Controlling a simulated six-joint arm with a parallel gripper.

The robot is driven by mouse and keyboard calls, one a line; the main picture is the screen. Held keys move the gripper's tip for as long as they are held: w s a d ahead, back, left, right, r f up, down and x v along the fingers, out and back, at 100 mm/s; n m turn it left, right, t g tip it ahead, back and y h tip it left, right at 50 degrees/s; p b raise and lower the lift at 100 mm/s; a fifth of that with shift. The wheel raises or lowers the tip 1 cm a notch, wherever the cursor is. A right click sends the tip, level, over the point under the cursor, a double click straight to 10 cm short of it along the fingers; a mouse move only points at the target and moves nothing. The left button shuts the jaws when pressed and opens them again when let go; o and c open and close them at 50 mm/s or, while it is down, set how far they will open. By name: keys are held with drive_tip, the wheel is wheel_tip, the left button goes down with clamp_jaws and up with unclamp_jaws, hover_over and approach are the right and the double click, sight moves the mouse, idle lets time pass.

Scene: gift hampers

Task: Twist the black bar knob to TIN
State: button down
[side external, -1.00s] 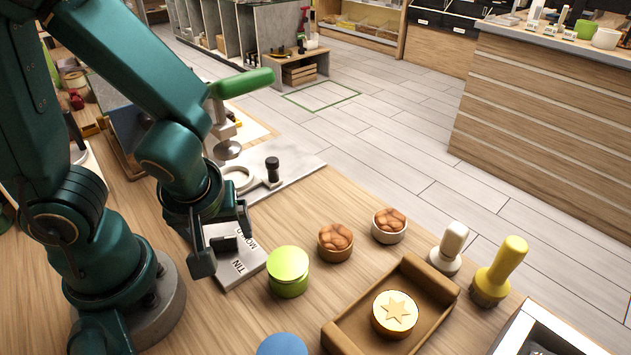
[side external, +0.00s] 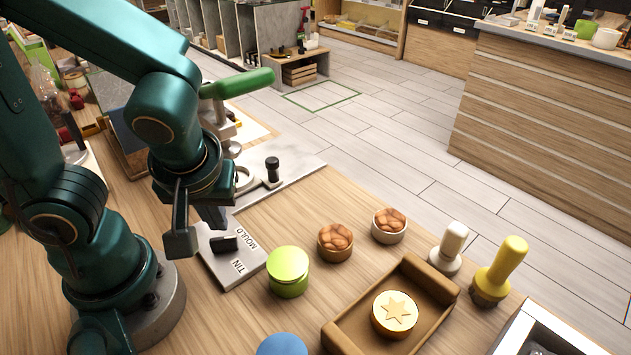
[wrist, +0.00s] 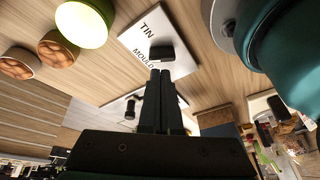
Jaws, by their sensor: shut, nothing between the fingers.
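The black bar knob (side external: 225,243) sits on a white plate (side external: 226,275) lettered TIN and MOULD. In the side view one end of the bar points toward the word MOULD. The wrist view shows the knob (wrist: 161,54) just beyond my fingertips, with TIN and MOULD readable beside it. My gripper (side external: 180,242) is shut and empty.
A green tin (side external: 288,272) stands close right of the plate, with two nut bowls (side external: 335,242) (side external: 389,225) beyond. A brown tray (side external: 340,340) holds a round star-topped piece. A press with a green handle (side external: 238,84) stands behind my gripper.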

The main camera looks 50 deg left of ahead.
sight(231, 237)
drive_tip(key=w+a+r+n, duration=0.2)
drive_tip(key=w+a+r, duration=0.1)
drive_tip(key=a, duration=0.1)
drive_tip(key=x, duration=0.9)
drive_tip(key=shift+d+f, duration=0.2)
drive_tip(key=shift+d, duration=0.05)
drive_tip(key=shift+s+d+h, duration=0.15)
drive_tip(key=shift+s+d, duration=0.15)
drive_tip(key=shift+d, duration=0.3)
drive_tip(key=shift+s+d+h, duration=0.15)
drive_tip(key=shift+s+d, duration=0.15)
drive_tip(key=shift+d, duration=0.25)
drive_tip(key=shift+s+d, duration=0.4)
drive_tip(key=shift+d, duration=0.2)
drive_tip(key=shift+d, duration=0.65)
drive_tip(key=shift+s+d, duration=0.3)
idle(0.8)
drive_tip(key=shift+a, duration=0.15)
